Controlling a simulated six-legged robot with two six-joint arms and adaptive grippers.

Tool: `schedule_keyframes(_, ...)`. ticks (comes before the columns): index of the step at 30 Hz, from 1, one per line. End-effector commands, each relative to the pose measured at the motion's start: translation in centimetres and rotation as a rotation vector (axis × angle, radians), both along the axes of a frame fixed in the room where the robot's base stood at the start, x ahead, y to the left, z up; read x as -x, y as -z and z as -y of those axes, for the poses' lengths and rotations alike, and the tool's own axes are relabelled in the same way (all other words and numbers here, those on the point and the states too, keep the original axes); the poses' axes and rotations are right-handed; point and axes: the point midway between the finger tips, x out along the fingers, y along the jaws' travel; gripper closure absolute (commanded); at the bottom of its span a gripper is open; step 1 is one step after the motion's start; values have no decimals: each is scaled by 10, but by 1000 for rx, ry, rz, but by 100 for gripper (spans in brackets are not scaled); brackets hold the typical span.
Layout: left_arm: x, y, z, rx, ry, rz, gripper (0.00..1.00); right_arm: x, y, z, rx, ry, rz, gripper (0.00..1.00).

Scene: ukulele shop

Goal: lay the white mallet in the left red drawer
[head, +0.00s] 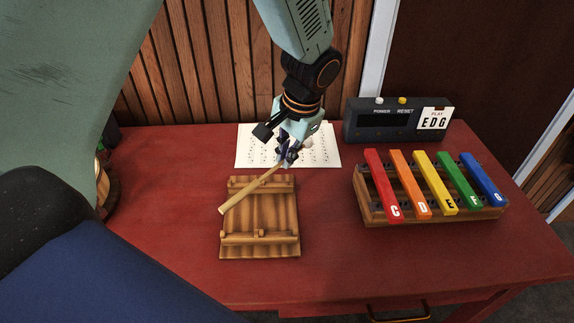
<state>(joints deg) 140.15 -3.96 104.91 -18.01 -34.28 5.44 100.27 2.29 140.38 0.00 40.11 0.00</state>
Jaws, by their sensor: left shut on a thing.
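My left gripper (287,149) is above the red table, at the far edge of a wooden rack (260,218). It is shut on one end of a mallet, whose pale wooden stick (248,192) slants down to the left over the rack. I cannot tell whether the stick's lower end touches the rack. The left red drawer does not show; the table's lower left front is covered. My right gripper is not in view.
The red table (335,245) has a xylophone (430,190) with coloured bars on the right. A dark box (385,118) with buttons and a card reading "EDG" stands behind it. A white sheet (245,147) lies at the back. A brass handle (398,317) shows at the bottom edge.

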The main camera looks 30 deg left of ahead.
Motion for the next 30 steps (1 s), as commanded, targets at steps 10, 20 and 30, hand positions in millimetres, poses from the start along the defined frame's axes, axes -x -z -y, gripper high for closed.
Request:
schedule_keyframes(10, -1, 12, 0, 0, 0, -3, 100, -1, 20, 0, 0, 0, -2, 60)
schedule_keyframes(20, 5, 14, 2, 2, 0, -6, 100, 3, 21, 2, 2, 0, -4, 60)
schedule_keyframes(30, 43, 11, 22, -1, 0, 0, 100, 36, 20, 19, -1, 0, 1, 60)
